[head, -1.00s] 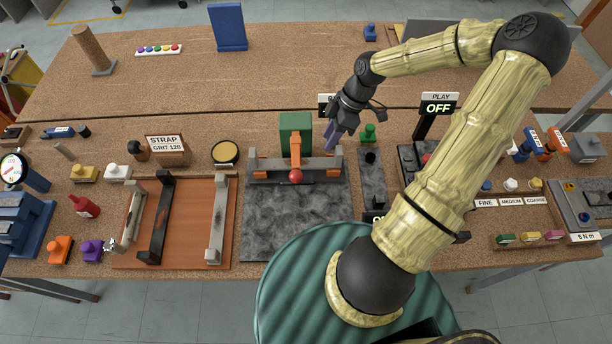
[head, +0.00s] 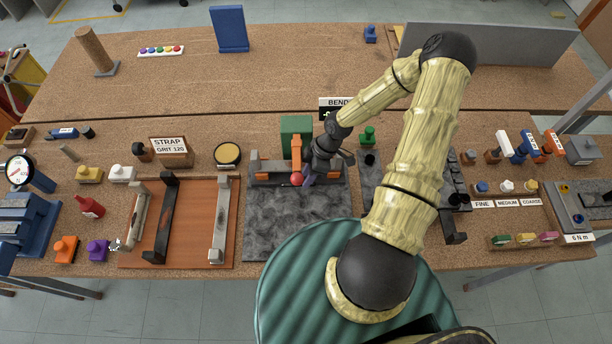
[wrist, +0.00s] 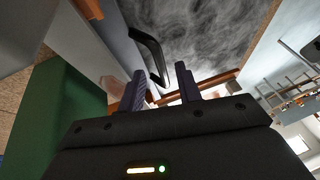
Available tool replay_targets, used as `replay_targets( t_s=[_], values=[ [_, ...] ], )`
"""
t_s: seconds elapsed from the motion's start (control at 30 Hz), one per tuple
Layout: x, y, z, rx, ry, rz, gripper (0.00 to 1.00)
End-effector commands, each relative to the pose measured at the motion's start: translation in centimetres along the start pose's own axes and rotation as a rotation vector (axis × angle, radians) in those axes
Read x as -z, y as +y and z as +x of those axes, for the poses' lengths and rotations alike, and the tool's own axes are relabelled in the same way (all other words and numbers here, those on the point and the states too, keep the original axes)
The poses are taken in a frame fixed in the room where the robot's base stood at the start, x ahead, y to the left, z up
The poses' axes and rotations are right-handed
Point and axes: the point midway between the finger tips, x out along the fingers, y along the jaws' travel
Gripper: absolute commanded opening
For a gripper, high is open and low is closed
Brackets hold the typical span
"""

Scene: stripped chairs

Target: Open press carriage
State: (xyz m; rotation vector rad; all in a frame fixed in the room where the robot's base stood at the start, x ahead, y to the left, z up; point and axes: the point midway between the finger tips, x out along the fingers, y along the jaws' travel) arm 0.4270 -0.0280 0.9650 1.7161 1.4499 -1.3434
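The press stands at the middle of the near bench, with a green block (head: 297,126), an orange upright arm (head: 296,150) and a red ball (head: 296,179) at its lower end. A grey bar (head: 266,177) runs across behind a dark mottled plate (head: 290,225). A black curved handle (wrist: 150,50) lies beyond the fingertips, and the green block (wrist: 58,115) is at left.
A BEND sign (head: 338,102) stands behind my gripper. A green knob (head: 368,136) is to its right. An orange-brown board (head: 190,230) with dark and grey rails lies to the left, and a round yellow pad (head: 227,154) behind it. The mottled plate's surface is clear.

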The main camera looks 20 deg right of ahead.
Motion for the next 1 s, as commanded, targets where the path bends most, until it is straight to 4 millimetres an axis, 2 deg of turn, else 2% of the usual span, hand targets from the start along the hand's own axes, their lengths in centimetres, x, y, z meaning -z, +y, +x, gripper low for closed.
replay_targets(
  t_s=[0.2,0.47,0.63,1.0],
  values=[
    [0.0,-0.1,1.8,0.001,0.0,0.0,0.34],
    [0.0,0.0,1.9,0.0,0.0,0.0,0.34],
    [0.0,0.0,1.9,0.0,0.0,0.0,0.01],
    [0.1,0.0,1.9,0.0,0.0,0.0,0.0]
  ],
)
